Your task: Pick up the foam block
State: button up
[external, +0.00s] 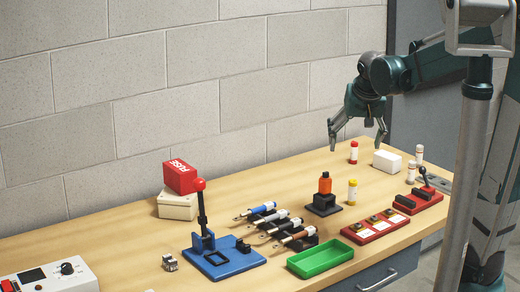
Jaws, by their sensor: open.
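A small white block (387,161), which looks like the foam block, lies on the wooden table toward the back right. My gripper (357,146) is open and empty, with its fingers pointing down and spread wide. It is above the table, to the upper left of the block in the picture. The right fingertip appears close to the block's top edge. I cannot tell the exact height or depth gap between them.
A red-labelled bottle (353,153) stands between the fingers in the picture. White bottles (411,172) stand right of the block. A green tray (320,259) is in front.

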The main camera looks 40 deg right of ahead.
jog(key=w+d+m+g+p, duration=0.1)
jog(key=w+d+m+p, duration=0.2)
jog(key=w+d, duration=0.45)
jog(key=m+g+h+p, duration=0.2)
jog(key=m+g+p, duration=0.1)
jog(key=m+p, duration=0.4)
send_near(387, 155)
jog(key=x, duration=0.2)
jog(key=shift+d+f, duration=0.4)
jog(key=shift+d, duration=0.05)
jog(key=shift+x, duration=1.3)
jog(key=shift+f, duration=0.1)
jog(key=shift+x, duration=2.5)
jog(key=shift+a, duration=0.15)
